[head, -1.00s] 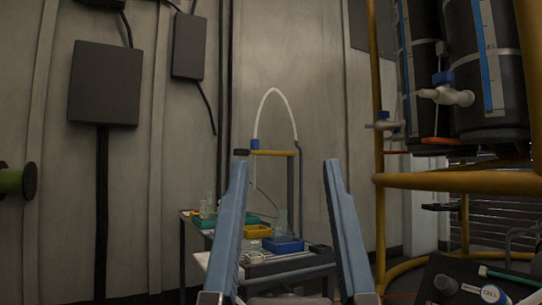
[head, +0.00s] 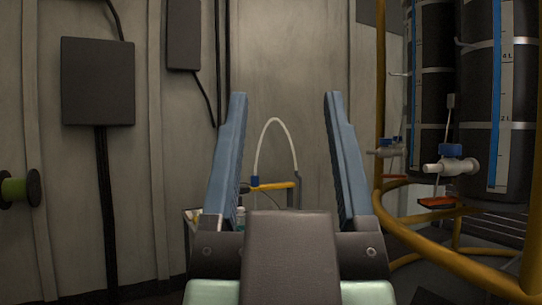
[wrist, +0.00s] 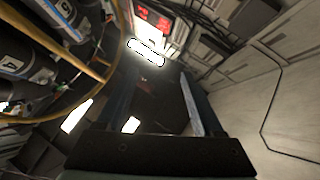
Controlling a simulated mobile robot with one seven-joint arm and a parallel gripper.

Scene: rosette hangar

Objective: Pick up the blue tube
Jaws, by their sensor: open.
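My gripper (head: 286,97) stands upright in the middle of the head view, its two blue fingers wide apart with nothing between them. I cannot make out a blue tube in any current view. A thin white arched hose (head: 275,121) with a small blue fitting (head: 254,181) shows between the fingers, farther back, beside a yellow bar (head: 274,186). The work table (head: 190,226) below it is mostly hidden by my gripper; only its left end with a few small items shows. The wrist view shows the dark gripper body and no tube.
At right stand dark tanks (head: 431,100) with valves (head: 452,165), ringed by a yellow rail (head: 405,240). Open floor lies at the lower left.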

